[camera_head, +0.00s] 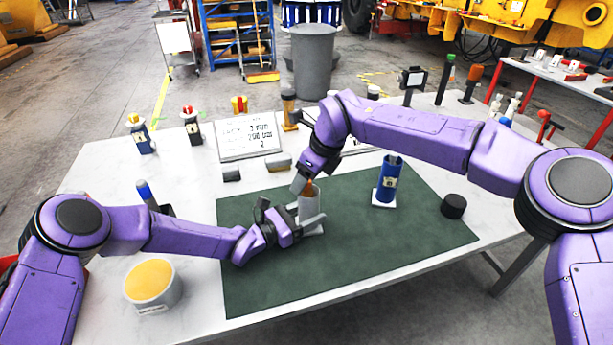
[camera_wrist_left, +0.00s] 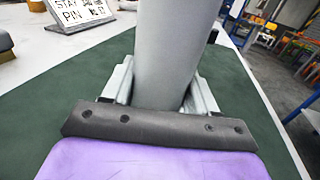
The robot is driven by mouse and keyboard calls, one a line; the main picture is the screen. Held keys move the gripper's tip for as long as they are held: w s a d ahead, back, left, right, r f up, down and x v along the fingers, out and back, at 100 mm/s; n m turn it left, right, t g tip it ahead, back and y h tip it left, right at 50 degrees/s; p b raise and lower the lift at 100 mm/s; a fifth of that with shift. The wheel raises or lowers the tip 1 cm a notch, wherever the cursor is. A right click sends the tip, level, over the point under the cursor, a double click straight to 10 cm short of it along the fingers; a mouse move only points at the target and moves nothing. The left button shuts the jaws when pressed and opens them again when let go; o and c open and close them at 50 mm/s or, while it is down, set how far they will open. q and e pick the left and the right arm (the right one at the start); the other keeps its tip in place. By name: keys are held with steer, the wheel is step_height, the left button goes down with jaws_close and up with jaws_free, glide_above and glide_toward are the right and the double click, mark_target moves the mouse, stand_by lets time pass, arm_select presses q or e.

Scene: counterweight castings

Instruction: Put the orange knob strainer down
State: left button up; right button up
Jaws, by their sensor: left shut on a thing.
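A grey cylinder (camera_head: 310,207) stands upright over the green mat, near its middle. An orange part (camera_head: 310,188), which looks like the orange knob of the strainer, shows at its top. Whether it is joined to the cylinder I cannot tell. My left gripper (camera_head: 311,226) is shut around the cylinder low down. In the left wrist view the cylinder (camera_wrist_left: 172,55) sits between both fingers. My right gripper (camera_head: 302,182) points down at the orange part and hides some of it. Its grip is not clear, and the cylinder's bottom is hidden.
A blue canister (camera_head: 388,180) stands on a white plate (camera_head: 383,204) on the green mat (camera_head: 260,295). A black cylinder (camera_head: 453,206) is at the mat's right edge. A yellow-topped round tub (camera_head: 150,282) stands front left. The mat's front is clear. A sign (camera_head: 249,137) stands behind.

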mark_target(312, 196)
stand_by(0.3)
steer(key=s+d, duration=0.2)
steer(key=d, duration=0.1)
steer(key=shift+d, duration=0.15)
arm_select(q)
steer(key=o, duration=1.5)
